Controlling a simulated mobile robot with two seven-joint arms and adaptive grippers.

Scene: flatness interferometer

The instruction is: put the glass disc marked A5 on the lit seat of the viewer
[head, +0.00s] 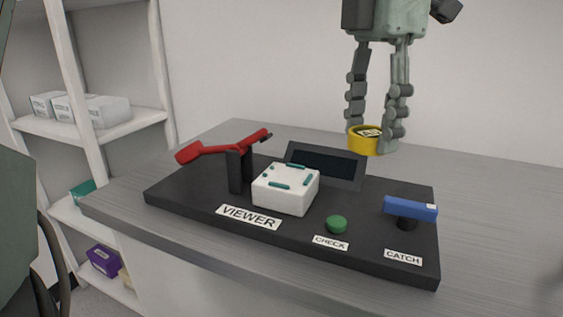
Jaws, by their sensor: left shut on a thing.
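My left gripper (376,142) is shut on a yellow-rimmed disc (363,143) and holds it in the air above the back right of the viewer. I cannot tell whether the seat is lit. My right gripper is not in view.
A red lever (215,149) on a black post stands left of the seat. A dark screen (325,165) stands behind it. A green CHECK button (336,224) and a blue CATCH piece (410,208) sit to the right. The grey table (490,240) is clear at right.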

